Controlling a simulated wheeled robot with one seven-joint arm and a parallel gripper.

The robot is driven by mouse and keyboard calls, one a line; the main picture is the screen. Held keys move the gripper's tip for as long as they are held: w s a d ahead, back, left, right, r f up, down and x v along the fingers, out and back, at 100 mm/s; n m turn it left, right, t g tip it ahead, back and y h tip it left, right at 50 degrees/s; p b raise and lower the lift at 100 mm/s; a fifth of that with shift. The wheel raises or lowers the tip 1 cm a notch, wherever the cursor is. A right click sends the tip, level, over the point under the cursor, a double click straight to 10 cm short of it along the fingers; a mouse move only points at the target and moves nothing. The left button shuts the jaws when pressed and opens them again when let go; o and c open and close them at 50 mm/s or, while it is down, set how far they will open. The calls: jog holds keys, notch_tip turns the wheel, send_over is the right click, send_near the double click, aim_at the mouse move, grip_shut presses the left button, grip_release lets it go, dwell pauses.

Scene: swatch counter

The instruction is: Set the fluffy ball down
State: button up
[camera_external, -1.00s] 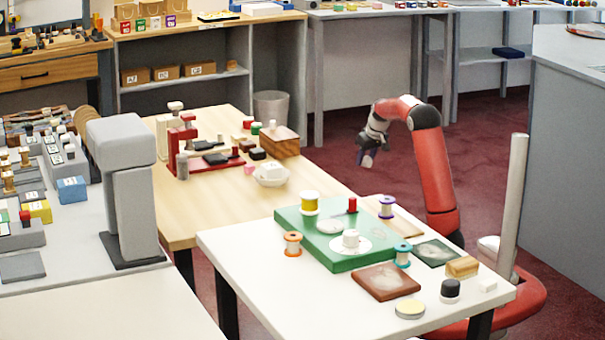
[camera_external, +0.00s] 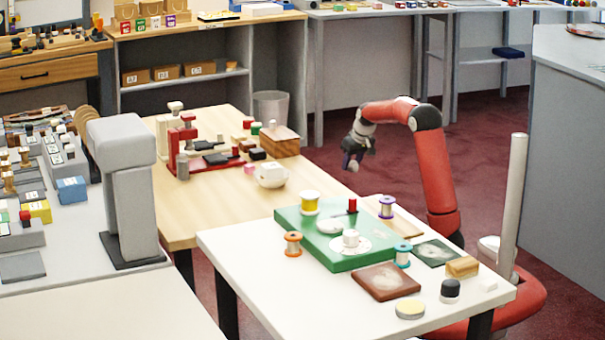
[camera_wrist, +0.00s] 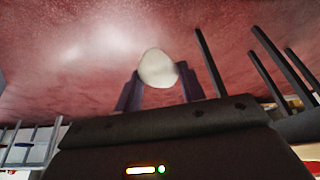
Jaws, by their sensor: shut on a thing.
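The fluffy ball (camera_wrist: 157,68) is whitish and round, held between the two dark fingers of my gripper (camera_wrist: 160,80) in the wrist view. In the external view my gripper (camera_external: 352,163) hangs in the air over the red floor, to the right of the wooden table and beyond the white table. The ball shows there only as a small pale spot (camera_external: 353,168) at the fingertips. My gripper is shut on it, clear of both tables.
The wooden table (camera_external: 215,220) bears a red stand (camera_external: 183,150), a white bowl (camera_external: 270,178) and small blocks. The white table (camera_external: 262,290) in front bears a green board (camera_external: 290,222), spools and plaques. A bin (camera_external: 270,107) stands behind.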

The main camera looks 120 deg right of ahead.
jog(key=w+r+n+t+p, duration=0.1)
jog(key=w+r+n+p, duration=0.15)
jog(key=w+r, duration=0.9)
notch_tip(320, 180, up, 11)
jog(key=n+t+y+p, duration=0.1)
jog(key=n+t+y, duration=0.15)
jog(key=n, duration=0.55)
send_over(230, 176)
jog(key=s, duration=0.2)
jog(key=shift+w+a+f+b, duration=0.15)
jog(key=shift+f+b, duration=0.35)
jog(key=shift+f, duration=0.7)
jog(key=shift+a+f+b, duration=0.15)
jog(key=shift+f+b, duration=0.4)
jog(key=shift+f, duration=0.6)
jog(key=shift+w+a+f+b, duration=0.15)
jog(key=shift+f+b, duration=0.35)
jog(key=shift+f, duration=0.7)
jog(key=shift+s+f, duration=0.1)
jog(key=shift+f, duration=0.1)
jog(key=o, duration=0.9)
